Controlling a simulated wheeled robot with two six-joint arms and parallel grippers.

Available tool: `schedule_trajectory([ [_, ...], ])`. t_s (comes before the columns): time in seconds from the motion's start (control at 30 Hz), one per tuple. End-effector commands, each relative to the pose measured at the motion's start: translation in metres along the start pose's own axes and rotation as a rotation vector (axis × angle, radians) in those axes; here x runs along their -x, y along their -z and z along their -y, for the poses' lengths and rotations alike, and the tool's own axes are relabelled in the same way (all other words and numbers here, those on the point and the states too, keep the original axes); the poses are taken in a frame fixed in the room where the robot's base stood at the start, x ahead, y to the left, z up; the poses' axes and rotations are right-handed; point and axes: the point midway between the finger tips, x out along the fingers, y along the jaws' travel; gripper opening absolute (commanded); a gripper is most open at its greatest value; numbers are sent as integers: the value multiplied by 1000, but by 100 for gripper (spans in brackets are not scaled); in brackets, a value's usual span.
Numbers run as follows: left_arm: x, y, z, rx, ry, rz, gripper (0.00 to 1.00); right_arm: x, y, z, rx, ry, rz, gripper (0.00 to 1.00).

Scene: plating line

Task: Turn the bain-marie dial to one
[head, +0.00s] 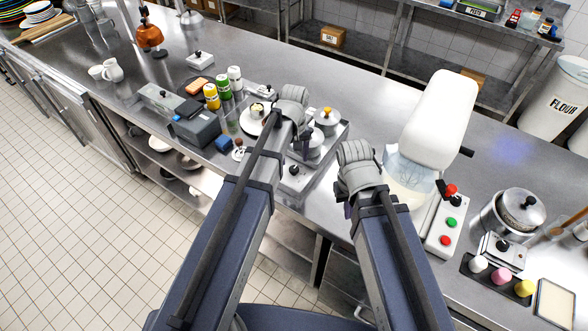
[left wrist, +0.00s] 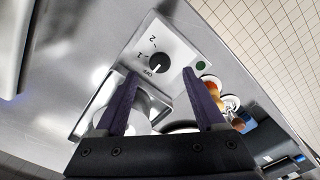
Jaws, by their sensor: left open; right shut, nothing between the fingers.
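The bain-marie dial (left wrist: 160,63) is a black knob on a pale panel marked OFF, 1 and 2. Its white pointer line appears to point towards OFF. My left gripper (left wrist: 160,73) is open, with its two purple fingers either side of the dial in the picture and apart from it. In the head view the bain-marie (head: 322,163) is a steel unit with lidded pots, and its dial (head: 294,170) shows at the front.
A green lamp (left wrist: 201,65) sits beside the dial. Coloured bottles (head: 222,88) and a dark box (head: 196,128) stand to the left. A white mixer-like machine (head: 438,120) and a button box (head: 446,222) stand right. The counter behind the bain-marie is clear.

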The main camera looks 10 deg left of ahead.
Motion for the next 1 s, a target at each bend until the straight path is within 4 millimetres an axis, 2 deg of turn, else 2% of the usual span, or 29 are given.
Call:
schedule_trajectory([
  [0.03, -14, 0, 0, 0, 0, 0, 72, -14, 1, 1, 0, 0, 0, 0],
  [0.3, -43, 0, 0, -1, 0, 0, 72, -43, 2, 4, -2, 0, 0, 0],
  [0.67, -45, 0, 0, -1, 0, 0, 72, -45, 3, 4, -2, 0, 0, 0],
  [1.0, -45, 0, 0, -1, 0, 0, 34, -45, 3, 4, -2, 0, 0, 0],
])
